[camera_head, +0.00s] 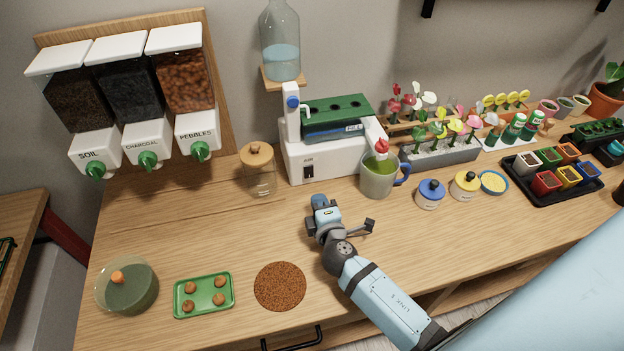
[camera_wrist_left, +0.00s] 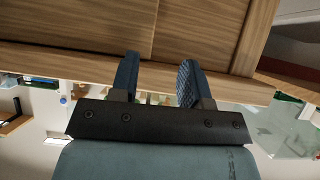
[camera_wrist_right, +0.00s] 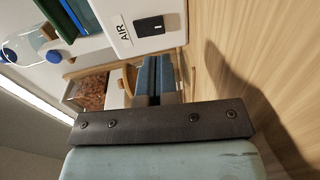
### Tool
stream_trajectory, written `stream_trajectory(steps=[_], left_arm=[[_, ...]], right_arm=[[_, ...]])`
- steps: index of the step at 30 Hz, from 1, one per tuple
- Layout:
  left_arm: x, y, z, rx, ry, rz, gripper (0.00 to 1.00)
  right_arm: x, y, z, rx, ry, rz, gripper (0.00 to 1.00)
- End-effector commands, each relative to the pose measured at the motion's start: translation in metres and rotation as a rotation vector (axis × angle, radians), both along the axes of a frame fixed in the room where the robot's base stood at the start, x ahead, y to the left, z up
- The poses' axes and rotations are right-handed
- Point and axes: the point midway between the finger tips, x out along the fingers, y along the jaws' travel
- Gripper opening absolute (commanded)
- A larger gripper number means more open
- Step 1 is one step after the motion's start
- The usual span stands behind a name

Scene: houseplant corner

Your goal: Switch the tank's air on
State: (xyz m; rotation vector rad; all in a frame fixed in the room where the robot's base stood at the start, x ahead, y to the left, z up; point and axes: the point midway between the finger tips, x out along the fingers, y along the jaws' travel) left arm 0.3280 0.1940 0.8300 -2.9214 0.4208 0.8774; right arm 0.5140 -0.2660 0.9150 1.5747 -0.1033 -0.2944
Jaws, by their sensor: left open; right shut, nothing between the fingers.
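The tank (camera_head: 333,148) is a white unit with a green lid and a blue knob at its left, near the back wall. Its black AIR switch (camera_head: 308,171) is on the white front face; it also shows close up in the right wrist view (camera_wrist_right: 149,26). I cannot tell which way the switch is set. My right gripper (camera_head: 319,200) is shut and empty, in front of the switch and apart from it; its fingers (camera_wrist_right: 157,72) are together in its wrist view. My left gripper (camera_wrist_left: 158,75) is open and empty, outside the head view.
A cork-lidded jar (camera_head: 258,170) stands left of the tank, and a mug (camera_head: 378,180) with a green net stands right. A green tray (camera_head: 204,296), a bowl (camera_head: 127,287) and a brown round mat (camera_head: 280,287) lie at the front left. The wood between is clear.

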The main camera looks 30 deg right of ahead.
Motion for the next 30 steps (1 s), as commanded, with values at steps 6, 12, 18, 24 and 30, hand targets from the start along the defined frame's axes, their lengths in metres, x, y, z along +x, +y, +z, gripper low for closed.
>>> stream_trajectory(steps=[6,12,18,24,30], left_arm=[[0.000,0.000,0.011,0.000,-0.001,0.000,0.43],[0.000,0.000,0.014,0.000,0.000,0.000,0.43],[-0.001,0.000,0.013,0.001,0.004,0.000,0.43],[-0.001,0.000,0.012,0.001,0.005,0.000,0.43],[0.000,0.000,0.005,0.000,0.003,0.000,0.43]], right_arm=[[0.044,-0.011,-0.003,-0.001,-0.001,-0.001,0.00],[0.065,-0.017,-0.007,-0.001,0.000,0.000,0.00],[0.071,-0.019,-0.009,0.001,0.001,0.000,0.00],[0.071,-0.019,-0.009,0.001,0.000,0.000,0.00],[0.072,-0.019,-0.012,-0.001,-0.008,0.000,0.00]])
